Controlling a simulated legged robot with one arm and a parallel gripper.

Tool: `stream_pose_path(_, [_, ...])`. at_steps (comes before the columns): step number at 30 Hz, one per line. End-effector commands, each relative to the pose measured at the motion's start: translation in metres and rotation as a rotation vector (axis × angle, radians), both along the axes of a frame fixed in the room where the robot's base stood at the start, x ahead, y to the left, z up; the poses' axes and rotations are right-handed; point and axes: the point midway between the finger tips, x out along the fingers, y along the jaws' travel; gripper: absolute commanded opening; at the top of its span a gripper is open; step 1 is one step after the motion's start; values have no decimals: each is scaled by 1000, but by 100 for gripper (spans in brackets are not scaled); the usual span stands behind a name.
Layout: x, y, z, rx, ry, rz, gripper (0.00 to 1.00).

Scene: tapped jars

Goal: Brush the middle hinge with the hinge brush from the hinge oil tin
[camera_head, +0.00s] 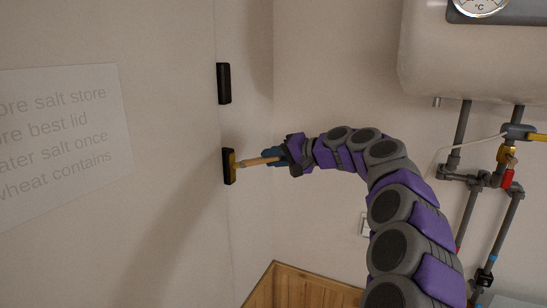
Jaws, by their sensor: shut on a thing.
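My gripper (284,155) is shut on the handle of the hinge brush (260,161), a thin wooden stick pointing left. The brush's yellowish head lies over the lower of two black hinges (228,177) on the pale wall panel's edge and appears to touch it. The other black hinge (224,83) is higher up, with nothing at it. I cannot tell from this view alone which is the middle hinge. The hinge oil tin is not in view.
A printed sheet (65,140) is on the pale panel at left. A white boiler (470,55) hangs at upper right, with grey pipes (468,195) and a red-handled valve (507,178) below it. Wooden panelling (300,288) runs along the bottom. The wall between hinges and boiler is clear.

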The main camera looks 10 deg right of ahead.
Motion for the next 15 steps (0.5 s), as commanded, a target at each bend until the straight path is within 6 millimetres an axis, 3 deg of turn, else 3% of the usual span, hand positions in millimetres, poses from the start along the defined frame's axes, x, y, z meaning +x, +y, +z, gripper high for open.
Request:
stream_pose_path(6, [-1, -1, -20, -1, -1, -1, 0])
stream_pose_path(15, [-1, -1, -29, 0, 0, -1, 0])
